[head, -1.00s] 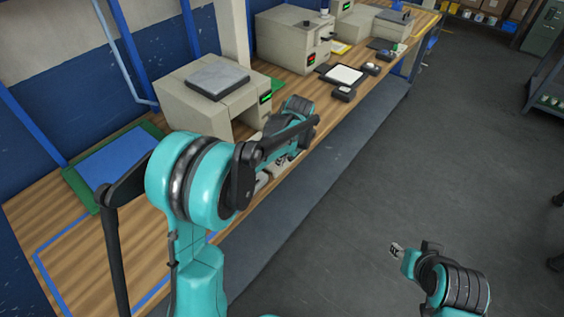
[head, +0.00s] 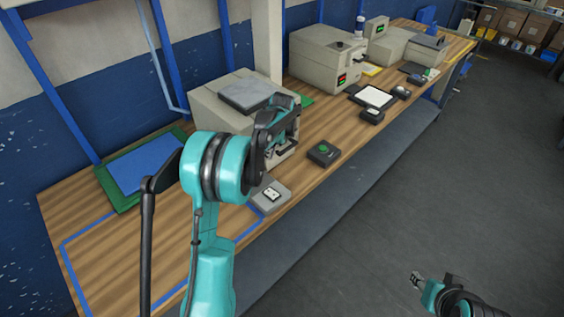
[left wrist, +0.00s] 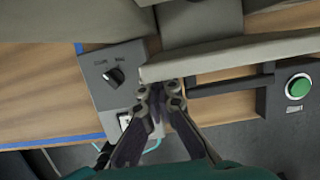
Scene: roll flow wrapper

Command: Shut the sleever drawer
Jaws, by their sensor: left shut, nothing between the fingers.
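The sleever is a beige machine (head: 215,100) with a grey plate on top, standing on the wooden bench. Its drawer front (head: 281,157) shows partly behind my left arm; in the left wrist view the pale front panel (left wrist: 230,56) carries a black bar handle (left wrist: 232,86). The panel seems to stand out from the body, with a gap behind it. My left gripper (left wrist: 160,92) is shut and empty, its tips close to the panel by the handle's left end; contact is unclear. My right gripper (head: 417,280) hangs over the floor, too small to read.
A grey box with a knob (left wrist: 115,76) stands left of the drawer, also in the head view (head: 270,195). A black box with a green button (head: 323,153) stands to its right. Another beige machine (head: 325,58) is farther along. The floor in front is clear.

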